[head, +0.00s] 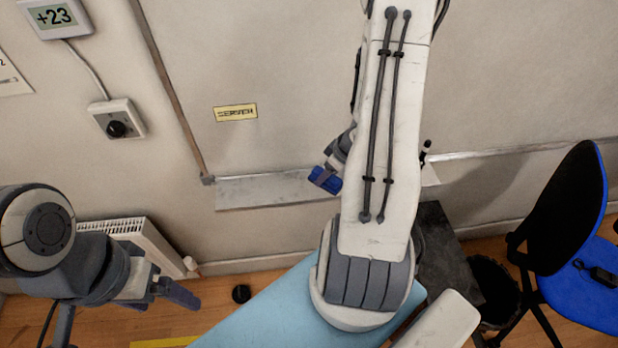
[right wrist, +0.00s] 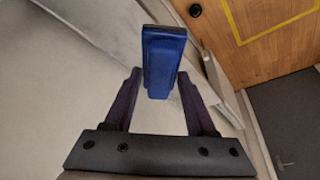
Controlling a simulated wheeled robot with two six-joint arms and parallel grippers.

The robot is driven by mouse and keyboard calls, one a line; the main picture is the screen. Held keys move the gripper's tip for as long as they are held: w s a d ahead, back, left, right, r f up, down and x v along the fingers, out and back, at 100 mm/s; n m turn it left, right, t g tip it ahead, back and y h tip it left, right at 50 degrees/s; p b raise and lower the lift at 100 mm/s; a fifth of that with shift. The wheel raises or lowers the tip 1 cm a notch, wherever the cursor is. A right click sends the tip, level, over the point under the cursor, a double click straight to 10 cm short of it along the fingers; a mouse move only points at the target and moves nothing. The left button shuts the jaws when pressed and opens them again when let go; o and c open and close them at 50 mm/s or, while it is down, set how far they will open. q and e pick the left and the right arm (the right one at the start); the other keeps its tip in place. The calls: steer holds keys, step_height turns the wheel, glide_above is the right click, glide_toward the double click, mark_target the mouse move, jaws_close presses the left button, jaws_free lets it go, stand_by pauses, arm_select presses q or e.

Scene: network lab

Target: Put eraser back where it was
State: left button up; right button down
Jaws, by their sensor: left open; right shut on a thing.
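The blue eraser (head: 325,179) is in front of the whiteboard's pale tray (head: 262,190) in the head view, overlapping the tray's right part. My right gripper (right wrist: 160,76) is shut on the eraser, which stands out beyond both fingers in the right wrist view (right wrist: 163,62). In the head view my right forearm hides most of that gripper and part of the tray. I cannot tell whether the eraser touches the tray. My left gripper (head: 172,292) is open and empty at the lower left, away from the board.
The whiteboard (head: 290,60) carries a yellow label (head: 235,113). A black marker-like thing (head: 425,150) is right of my arm. A radiator (head: 135,238) is low at left. A blue chair (head: 585,280) and a black bin (head: 492,290) are at right.

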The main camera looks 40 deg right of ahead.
steer(key=w+f, duration=0.1)
steer(key=w, duration=0.1)
steer(key=w+f, duration=0.2)
steer(key=w, duration=0.1)
steer(key=w+f, duration=0.1)
steer(key=w, duration=0.1)
steer(key=shift+w+f+p, duration=0.2)
steer(key=shift+p, duration=0.2)
step_height(320, 180, down, 4)
steer(key=shift+w+f+b, duration=0.1)
steer(key=shift+f+b, duration=0.05)
steer(key=shift+b, duration=0.4)
steer(key=shift+c, duration=1)
jaws_free()
steer(key=shift+d, duration=0.1)
steer(key=p+v, duration=0.3)
steer(key=v, duration=0.9)
steer(key=shift+p, duration=0.3)
